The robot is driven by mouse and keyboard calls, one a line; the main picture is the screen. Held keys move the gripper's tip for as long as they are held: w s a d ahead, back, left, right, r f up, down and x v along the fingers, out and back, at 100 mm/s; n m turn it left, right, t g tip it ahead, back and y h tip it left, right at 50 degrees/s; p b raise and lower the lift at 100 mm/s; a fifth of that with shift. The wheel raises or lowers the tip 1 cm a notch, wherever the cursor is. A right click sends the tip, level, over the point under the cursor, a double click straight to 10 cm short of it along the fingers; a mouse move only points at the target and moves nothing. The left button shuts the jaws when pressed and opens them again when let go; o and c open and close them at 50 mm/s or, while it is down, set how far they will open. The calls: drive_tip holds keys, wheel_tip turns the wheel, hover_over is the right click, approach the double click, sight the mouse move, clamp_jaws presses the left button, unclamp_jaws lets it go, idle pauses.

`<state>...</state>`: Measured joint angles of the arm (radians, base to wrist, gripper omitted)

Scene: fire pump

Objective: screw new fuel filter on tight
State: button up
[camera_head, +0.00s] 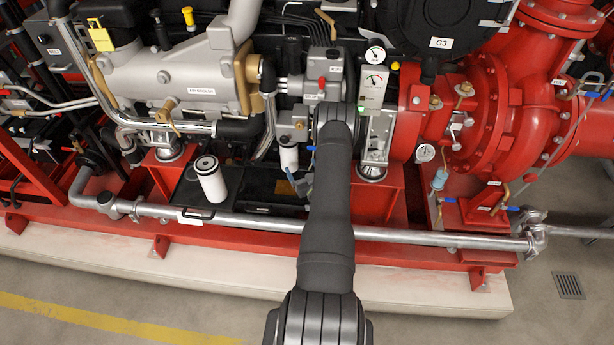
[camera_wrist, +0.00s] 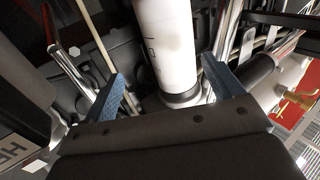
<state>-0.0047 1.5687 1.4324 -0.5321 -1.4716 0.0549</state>
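One white cylindrical filter (camera_head: 289,158) hangs upright under the grey filter head (camera_head: 292,127) on the engine. Another white filter (camera_head: 209,181), with a dark ring on top, stands on the black tray to the left. My gripper (camera_head: 299,163) is at the hanging filter, partly hidden by my arm in the head view. In the wrist view my gripper (camera_wrist: 167,84) has its blue fingers apart, one on each side of a white filter (camera_wrist: 165,45). A gap shows on the left side; the right finger is closer. The filter's threaded joint is not clear.
The black tray (camera_head: 245,194) lies behind the silver pipe (camera_head: 250,219) along the red base frame (camera_head: 225,236). A grey box with a red knob (camera_head: 323,82) and a gauge panel (camera_head: 372,90) stand above and right of the filter. The floor (camera_head: 60,290) in front is clear.

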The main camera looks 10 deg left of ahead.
sight(292, 162)
drive_tip(key=shift+w+a+f+n+g+y, duration=0.1)
drive_tip(key=shift+w+a+n+g+y, duration=0.2)
drive_tip(key=shift+w+a, duration=0.55)
drive_tip(key=shift+w+a+f+n+g+y, duration=0.1)
drive_tip(key=shift+w+a+n+g+y, duration=0.3)
drive_tip(key=shift+w+a, duration=0.45)
drive_tip(key=shift+w+a+f+n+g+y, duration=0.15)
drive_tip(key=shift+w+a+y, duration=0.25)
drive_tip(key=shift+w+a, duration=0.45)
drive_tip(key=shift+w+r, duration=0.15)
drive_tip(key=shift+w, duration=0.2)
drive_tip(key=c, duration=1.4)
drive_tip(key=shift+o, duration=0.2)
drive_tip(key=shift+a+m+t+h, duration=0.1)
drive_tip(key=shift+m+t+h, duration=0.25)
drive_tip(key=shift+m+h, duration=0.15)
drive_tip(key=shift+m+t+h, duration=0.6)
drive_tip(key=shift+m+h, duration=0.15)
drive_tip(key=shift+h, duration=0.35)
drive_tip(key=o, duration=1.4)
drive_tip(key=shift+s, duration=0.1)
drive_tip(key=shift+o, duration=0.2)
